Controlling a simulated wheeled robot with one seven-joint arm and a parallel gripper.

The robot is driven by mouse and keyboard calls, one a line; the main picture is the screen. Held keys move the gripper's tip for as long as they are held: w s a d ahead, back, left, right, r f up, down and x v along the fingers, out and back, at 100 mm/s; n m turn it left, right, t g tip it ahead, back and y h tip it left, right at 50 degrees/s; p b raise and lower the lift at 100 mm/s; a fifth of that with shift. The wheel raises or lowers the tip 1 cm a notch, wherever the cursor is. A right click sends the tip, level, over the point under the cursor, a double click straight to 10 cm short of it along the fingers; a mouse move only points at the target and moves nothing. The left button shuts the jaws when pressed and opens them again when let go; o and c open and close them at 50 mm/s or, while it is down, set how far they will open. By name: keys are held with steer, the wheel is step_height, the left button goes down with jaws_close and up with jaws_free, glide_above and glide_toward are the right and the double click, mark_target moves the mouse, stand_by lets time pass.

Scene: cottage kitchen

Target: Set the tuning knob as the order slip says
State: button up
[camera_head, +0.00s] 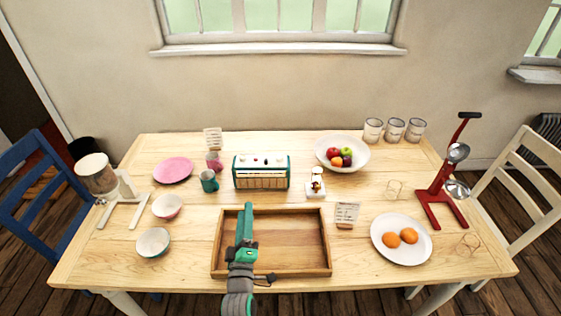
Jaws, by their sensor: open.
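A teal and cream radio (262,172) stands upright at the middle of the table, behind the wooden tray. Small knobs show along its cream upper edge; which one is the tuning knob and how it is set are too small to tell. A paper slip on a small wooden stand (346,213) is right of the tray, and another slip (213,138) stands at the back left. Their writing is too small to read. My gripper (246,208) is open, over the tray's left part, in front of the radio and apart from it.
The tray (326,250) is empty. A teal mug (209,181) stands left of the radio; a small white stand (316,187) and a fruit bowl (330,142) are to its right. A plate with orange food (421,250) and a red stand (434,205) are farther right.

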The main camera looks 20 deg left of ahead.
steer(key=w+a+r+n+y, duration=0.2)
steer(key=w+a+n, duration=0.1)
steer(key=w+n, duration=0.35)
steer(key=n+g, duration=0.3)
steer(key=n, duration=1.5)
glide_toward(280, 159)
steer(key=shift+m, duration=0.25)
steer(key=shift+x, duration=4.65)
steer(key=shift+h, duration=0.3)
steer(key=c, duration=1.1)
